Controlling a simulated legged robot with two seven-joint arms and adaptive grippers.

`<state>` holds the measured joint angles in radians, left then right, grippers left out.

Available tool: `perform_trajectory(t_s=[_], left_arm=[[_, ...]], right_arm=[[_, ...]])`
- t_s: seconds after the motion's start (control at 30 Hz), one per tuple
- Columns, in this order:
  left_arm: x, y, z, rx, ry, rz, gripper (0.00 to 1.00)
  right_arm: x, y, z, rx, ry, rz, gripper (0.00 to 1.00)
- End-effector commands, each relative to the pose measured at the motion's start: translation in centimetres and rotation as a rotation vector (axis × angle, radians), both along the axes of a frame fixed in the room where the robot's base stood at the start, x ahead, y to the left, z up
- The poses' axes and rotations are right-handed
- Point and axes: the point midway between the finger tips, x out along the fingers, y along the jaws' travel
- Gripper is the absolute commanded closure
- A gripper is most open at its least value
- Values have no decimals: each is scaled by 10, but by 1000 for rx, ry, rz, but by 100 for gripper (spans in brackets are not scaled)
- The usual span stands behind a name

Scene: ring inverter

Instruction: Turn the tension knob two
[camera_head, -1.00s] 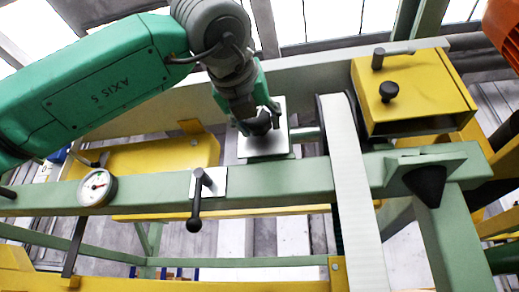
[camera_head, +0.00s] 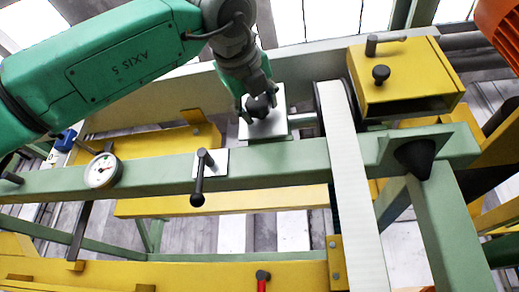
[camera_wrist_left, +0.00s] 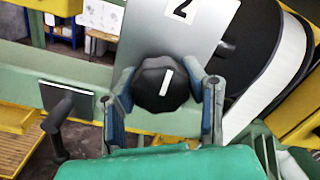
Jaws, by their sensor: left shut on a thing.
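The tension knob two is a black, lobed knob (camera_head: 259,106) on a light metal plate (camera_head: 272,127). In the left wrist view the knob (camera_wrist_left: 162,84) has a white mark on its face, tilted slightly from upright. The plate (camera_wrist_left: 190,35) there bears a "2" label. My left gripper (camera_head: 258,108) comes down from above and is shut on the knob, with one finger on each side of it. The fingers also show in the left wrist view (camera_wrist_left: 164,100). My right gripper is not in view.
A black lever (camera_head: 199,180) and a round gauge (camera_head: 103,171) sit on the green beam to the left. A white belt (camera_head: 350,190) runs down right of the knob. A yellow box (camera_head: 405,78) with a small black knob stands farther right.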

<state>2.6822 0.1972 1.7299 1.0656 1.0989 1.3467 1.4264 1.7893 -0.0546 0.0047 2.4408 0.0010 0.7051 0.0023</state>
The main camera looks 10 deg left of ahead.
Motion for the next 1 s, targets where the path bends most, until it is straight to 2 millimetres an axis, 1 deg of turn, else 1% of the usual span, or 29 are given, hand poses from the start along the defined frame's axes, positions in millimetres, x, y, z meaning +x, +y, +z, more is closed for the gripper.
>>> perform_trajectory(t_s=[0.03, 0.23, 0.27, 0.3, 0.33, 0.6, 0.73, 0.87, 1.0], left_arm=[[-1, 2, 4, -4, -7, 1, 91], [-1, 2, 4, -3, -7, 1, 91], [-1, 2, 4, -3, -7, 2, 55], [-1, 2, 3, -3, -7, 2, 41], [-1, 2, 3, -2, -6, 1, 39], [0, 1, 1, 0, -2, 0, 39], [-7, 1, 1, 1, -3, 1, 39], [-28, 1, 0, 1, -6, -1, 39], [-59, 2, -2, 1, -7, 1, 39]], right_arm=[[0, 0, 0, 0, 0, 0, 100], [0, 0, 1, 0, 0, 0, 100], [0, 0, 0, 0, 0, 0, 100], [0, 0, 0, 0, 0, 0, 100], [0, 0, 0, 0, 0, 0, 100], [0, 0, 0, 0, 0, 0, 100], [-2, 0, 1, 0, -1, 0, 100], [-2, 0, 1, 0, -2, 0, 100], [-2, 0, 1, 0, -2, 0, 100]])
